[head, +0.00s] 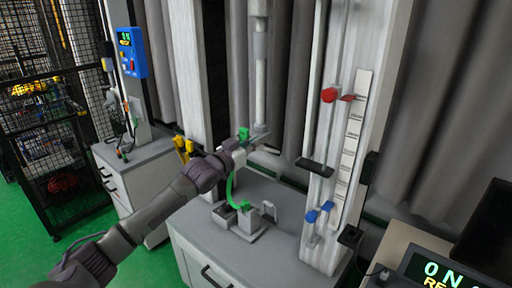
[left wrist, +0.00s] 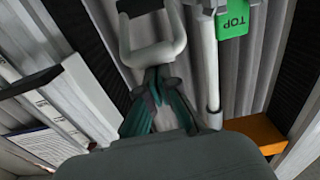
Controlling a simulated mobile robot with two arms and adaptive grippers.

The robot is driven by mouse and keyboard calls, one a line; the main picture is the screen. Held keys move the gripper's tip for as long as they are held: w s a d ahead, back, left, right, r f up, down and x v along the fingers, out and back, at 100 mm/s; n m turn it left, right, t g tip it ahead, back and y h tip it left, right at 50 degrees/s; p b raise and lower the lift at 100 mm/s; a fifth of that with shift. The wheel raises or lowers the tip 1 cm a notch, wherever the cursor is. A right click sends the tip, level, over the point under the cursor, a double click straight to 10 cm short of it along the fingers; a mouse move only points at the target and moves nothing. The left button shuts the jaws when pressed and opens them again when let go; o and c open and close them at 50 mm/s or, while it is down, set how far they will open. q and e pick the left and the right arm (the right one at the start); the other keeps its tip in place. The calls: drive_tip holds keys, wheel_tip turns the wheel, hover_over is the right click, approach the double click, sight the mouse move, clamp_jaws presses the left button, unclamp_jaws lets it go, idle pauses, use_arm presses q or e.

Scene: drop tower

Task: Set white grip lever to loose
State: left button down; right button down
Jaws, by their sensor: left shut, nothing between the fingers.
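A white U-shaped lever (left wrist: 176,42), which looks like the white grip lever, shows at the top of the left wrist view. My left gripper (left wrist: 156,80) is shut and empty, its fingertips at the lower end of that loop; whether they touch it I cannot tell. In the head view my left gripper (head: 258,136) is at the lower part of the grey vertical rod (head: 260,75), in front of the tower. There the lever is mostly hidden by the gripper and too small to read its position. My right gripper is not seen.
A grey base fixture (head: 247,228) sits on the cabinet below. A blue display box (head: 132,52) is at the left.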

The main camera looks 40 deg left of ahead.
use_arm(q)
drive_tip(key=f+t+b, duration=0.1)
drive_tip(key=t+b, duration=0.1)
drive_tip(key=b, duration=0.2)
drive_tip(key=s+f+t+b, duration=0.1)
drive_tip(key=f+t+b, duration=0.1)
drive_tip(key=b, duration=0.3)
drive_tip(key=s+f+t+b, duration=0.1)
drive_tip(key=f+t+b, duration=0.1)
drive_tip(key=b, duration=0.2)
drive_tip(key=shift+a+f+h+b, duration=0.1)
drive_tip(key=shift+f+h+b, duration=0.1)
drive_tip(key=shift+h+b, duration=0.1)
drive_tip(key=shift+f, duration=0.1)
